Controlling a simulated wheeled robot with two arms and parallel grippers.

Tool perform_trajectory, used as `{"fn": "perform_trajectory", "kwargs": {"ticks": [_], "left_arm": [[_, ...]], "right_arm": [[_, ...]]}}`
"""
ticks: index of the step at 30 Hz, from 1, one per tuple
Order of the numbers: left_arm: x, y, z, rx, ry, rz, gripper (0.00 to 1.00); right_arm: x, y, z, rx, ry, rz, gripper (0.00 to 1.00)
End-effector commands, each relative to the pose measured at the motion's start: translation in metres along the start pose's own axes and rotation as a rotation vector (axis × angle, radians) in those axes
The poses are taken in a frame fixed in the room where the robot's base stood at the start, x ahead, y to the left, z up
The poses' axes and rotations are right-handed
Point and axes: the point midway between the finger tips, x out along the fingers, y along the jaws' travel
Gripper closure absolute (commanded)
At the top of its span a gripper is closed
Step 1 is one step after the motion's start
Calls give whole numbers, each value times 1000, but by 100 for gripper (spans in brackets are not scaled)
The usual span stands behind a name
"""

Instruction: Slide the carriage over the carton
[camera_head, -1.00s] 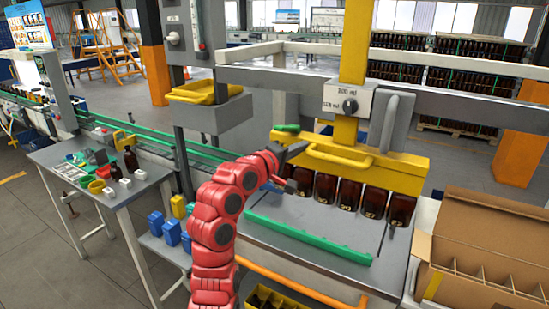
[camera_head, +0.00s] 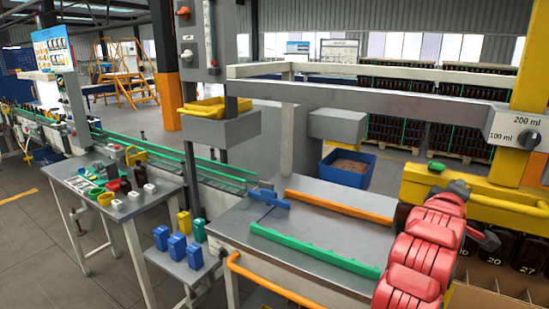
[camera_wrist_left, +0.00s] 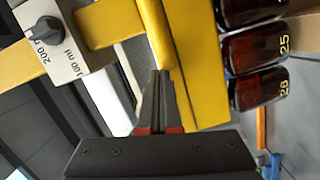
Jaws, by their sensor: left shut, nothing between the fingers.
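The yellow carriage (camera_head: 418,188) is at the right of the head view, with a row of amber bottles (camera_head: 530,255) under it. Numbers such as 20 and 27 show on them. The open carton (camera_head: 470,297) with dividers is at the bottom right, and the bottles at that end appear above it. My red left arm hides the middle of the row. My left gripper (camera_head: 468,187) is at the carriage's front, by its yellow handle (camera_head: 510,203). In the wrist view its dark fingers (camera_wrist_left: 158,80) are shut and empty, close against the yellow part (camera_wrist_left: 190,60); contact is unclear. My right gripper is out of view.
The grey table has a green rail (camera_head: 310,248) and an orange rail (camera_head: 335,205), with clear surface between. A blue bin (camera_head: 345,168) stands behind. A side table (camera_head: 130,205) with small items and the conveyor are at left. A grey beam (camera_head: 370,98) spans overhead.

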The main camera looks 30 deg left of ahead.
Motion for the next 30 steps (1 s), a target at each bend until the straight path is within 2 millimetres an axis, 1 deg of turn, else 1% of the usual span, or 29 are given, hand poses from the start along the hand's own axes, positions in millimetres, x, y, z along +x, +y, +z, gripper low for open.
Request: {"fn": "perform_trajectory", "kwargs": {"ticks": [1,3,6,9,12,15,19,23,30], "left_arm": [[3,0,22,1,-11,2,100],[8,6,43,2,-10,4,100],[13,12,71,2,-10,2,100],[18,18,92,0,-7,1,100],[22,24,110,0,-5,2,100],[25,28,123,0,-5,1,100],[27,31,132,-3,-4,1,100],[28,33,136,-2,-2,0,100],[28,34,136,-3,-1,0,100]], "right_arm": [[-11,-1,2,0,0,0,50],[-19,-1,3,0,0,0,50],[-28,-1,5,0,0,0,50],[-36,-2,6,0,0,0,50],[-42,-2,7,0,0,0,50],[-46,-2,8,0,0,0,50],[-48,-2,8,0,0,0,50],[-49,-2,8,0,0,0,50],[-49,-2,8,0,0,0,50]]}}
